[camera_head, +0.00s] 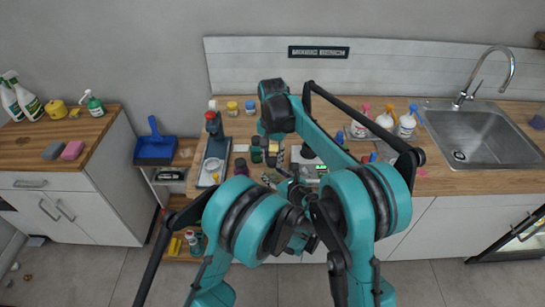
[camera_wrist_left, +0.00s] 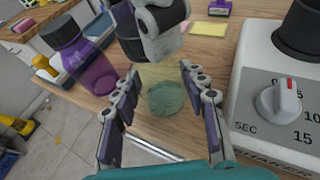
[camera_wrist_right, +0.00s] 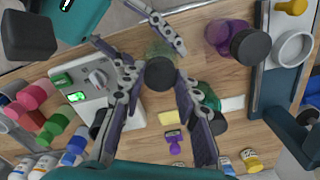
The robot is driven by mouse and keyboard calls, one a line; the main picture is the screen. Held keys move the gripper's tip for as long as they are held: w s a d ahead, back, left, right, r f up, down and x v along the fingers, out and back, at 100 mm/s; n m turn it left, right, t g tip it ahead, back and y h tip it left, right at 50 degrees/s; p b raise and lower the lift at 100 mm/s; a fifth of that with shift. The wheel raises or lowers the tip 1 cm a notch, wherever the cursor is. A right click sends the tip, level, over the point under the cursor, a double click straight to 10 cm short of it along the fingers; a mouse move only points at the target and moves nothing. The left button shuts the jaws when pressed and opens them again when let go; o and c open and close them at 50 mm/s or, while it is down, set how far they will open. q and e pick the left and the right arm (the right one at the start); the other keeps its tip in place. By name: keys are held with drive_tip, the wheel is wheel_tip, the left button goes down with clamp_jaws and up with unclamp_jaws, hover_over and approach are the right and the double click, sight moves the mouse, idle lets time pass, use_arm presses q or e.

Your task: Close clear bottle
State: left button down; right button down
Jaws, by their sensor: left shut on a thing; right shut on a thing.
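The clear bottle, a pale see-through green shape, shows between the fingers of my left gripper (camera_wrist_left: 160,92) in the left wrist view (camera_wrist_left: 166,99). It also shows faintly in the right wrist view (camera_wrist_right: 160,48), beside the left fingers. My left gripper is shut on it. My right gripper (camera_wrist_right: 158,88) is shut on a round black cap (camera_wrist_right: 160,74), which lies right by the bottle in that view. Whether the cap touches the bottle's mouth, I cannot tell. In the head view my arms mostly hide both grippers, bottle and cap.
A purple bottle with a dark cap (camera_wrist_left: 90,65) stands close by, also in the right wrist view (camera_wrist_right: 228,38). A white device with a knob (camera_wrist_left: 275,100) stands on the other side. A sink (camera_head: 480,135) is at the right. Wash bottles (camera_head: 384,118) stand near it.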

drive_tip(key=m, duration=0.8)
drive_tip(key=c, duration=1)
unclamp_jaws()
drive_tip(key=shift+c, duration=0.2)
wheel_tip(320, 180, up, 12)
use_arm(q)
drive_tip(key=c, duration=0.8)
unclamp_jaws()
drive_tip(key=shift+o, duration=0.2)
